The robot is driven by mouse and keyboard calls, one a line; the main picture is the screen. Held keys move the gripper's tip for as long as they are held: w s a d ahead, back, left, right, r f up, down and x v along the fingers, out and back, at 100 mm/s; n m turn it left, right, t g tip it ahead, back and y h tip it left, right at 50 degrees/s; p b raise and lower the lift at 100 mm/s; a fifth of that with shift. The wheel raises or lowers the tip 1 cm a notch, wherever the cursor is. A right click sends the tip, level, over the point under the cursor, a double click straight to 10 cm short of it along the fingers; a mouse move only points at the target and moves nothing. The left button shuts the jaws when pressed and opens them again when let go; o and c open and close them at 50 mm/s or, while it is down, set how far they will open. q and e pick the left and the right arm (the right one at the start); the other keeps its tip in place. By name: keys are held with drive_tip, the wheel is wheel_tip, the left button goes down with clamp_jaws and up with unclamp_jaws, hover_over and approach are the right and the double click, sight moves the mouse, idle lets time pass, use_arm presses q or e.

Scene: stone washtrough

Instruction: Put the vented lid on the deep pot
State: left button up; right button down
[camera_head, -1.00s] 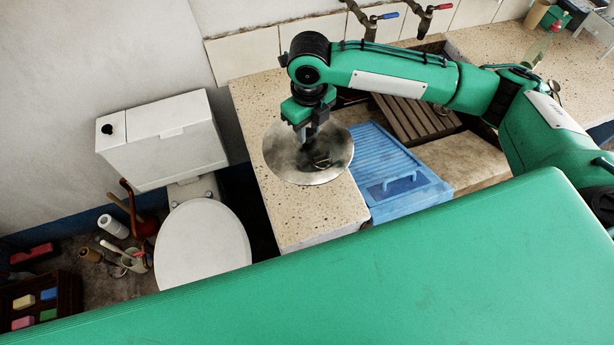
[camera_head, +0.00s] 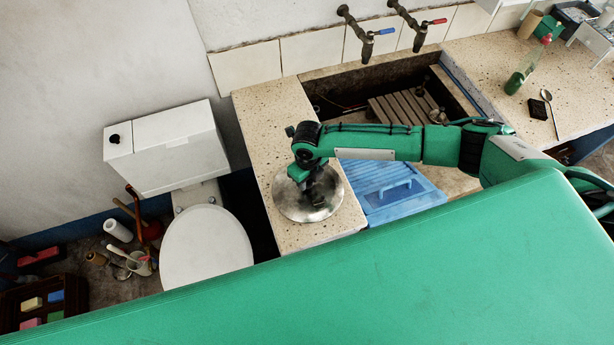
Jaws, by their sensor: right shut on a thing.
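The round, shiny metal lid (camera_head: 294,207) is over the speckled stone counter left of the trough. My right gripper (camera_head: 320,194) is above the lid, shut on it near its middle; the wrist hides the grip itself. Whether the lid touches anything below cannot be told from this angle. No deep pot shows; anything under the lid is hidden. My left gripper is not in view.
The lid is near the front end of the stone counter (camera_head: 262,128). A blue ribbed washboard (camera_head: 400,190) lies to its right, and a wooden slatted rack (camera_head: 405,107) is in the trough. A green bottle (camera_head: 525,70) and spoon (camera_head: 550,112) are on the right ledge. A toilet (camera_head: 207,248) stands left.

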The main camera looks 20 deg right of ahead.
drive_tip(key=shift+f, duration=0.2)
drive_tip(key=shift+f, duration=0.15)
drive_tip(key=c, duration=1.1)
unclamp_jaws()
drive_tip(key=shift+f, duration=0.1)
drive_tip(key=shift+b, duration=0.45)
wheel_tip(320, 180, up, 5)
drive_tip(key=b, duration=0.3)
drive_tip(key=shift+w+a+r, duration=0.1)
drive_tip(key=shift+r, duration=0.1)
wheel_tip(320, 180, up, 9)
drive_tip(key=shift+f+b, duration=0.2)
drive_tip(key=shift+b, duration=0.6)
